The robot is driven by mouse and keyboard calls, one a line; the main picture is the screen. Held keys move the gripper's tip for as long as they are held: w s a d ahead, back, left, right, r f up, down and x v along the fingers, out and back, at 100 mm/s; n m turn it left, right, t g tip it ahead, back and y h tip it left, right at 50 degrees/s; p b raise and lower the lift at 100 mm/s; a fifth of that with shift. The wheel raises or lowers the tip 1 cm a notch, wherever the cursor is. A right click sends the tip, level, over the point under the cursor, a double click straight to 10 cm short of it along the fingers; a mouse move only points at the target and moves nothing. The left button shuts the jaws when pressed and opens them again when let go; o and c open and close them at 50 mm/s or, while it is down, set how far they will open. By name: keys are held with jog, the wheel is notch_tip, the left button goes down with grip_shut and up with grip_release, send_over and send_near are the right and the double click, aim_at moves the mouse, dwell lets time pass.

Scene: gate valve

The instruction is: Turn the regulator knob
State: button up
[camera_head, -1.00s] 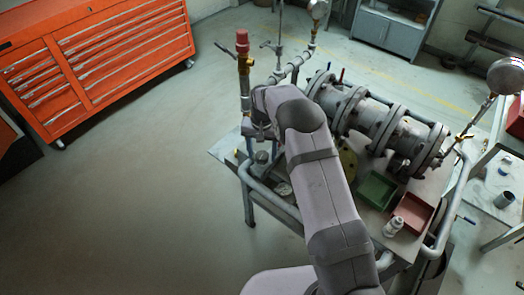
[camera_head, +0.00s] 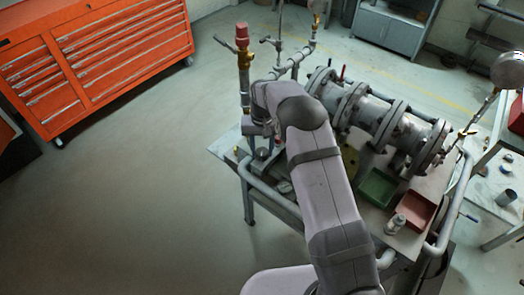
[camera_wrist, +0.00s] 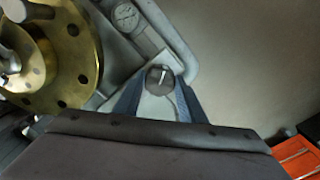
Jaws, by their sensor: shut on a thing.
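The regulator knob (camera_wrist: 160,78) is a small dark round knob with a pale mark across its face. In the wrist view it sits between the two fingertips of my gripper (camera_wrist: 160,88), which is shut on it. In the head view the knob (camera_head: 262,154) shows low on the near left part of the work cart, just below my wrist. My gripper (camera_head: 262,135) is mostly hidden there by my arm. A pale regulator body lies behind the knob in the wrist view, with a round dial gauge (camera_wrist: 125,16) beyond it.
A brass flange (camera_wrist: 75,60) with bolt holes is close left of my gripper. A large flanged pipe (camera_head: 375,115) lies on the cart. A green tray (camera_head: 378,188) and a red tray (camera_head: 414,211) stand to the right. A red-capped standpipe (camera_head: 243,65) rises left of my wrist.

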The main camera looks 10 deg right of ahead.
aim_at(262, 151)
jog(key=o, duration=1.1)
jog(key=shift+c, duration=0.2)
jog(key=shift+r, duration=0.1)
jog(key=shift+r+b, duration=1.25)
jog(key=shift+r, duration=2.35)
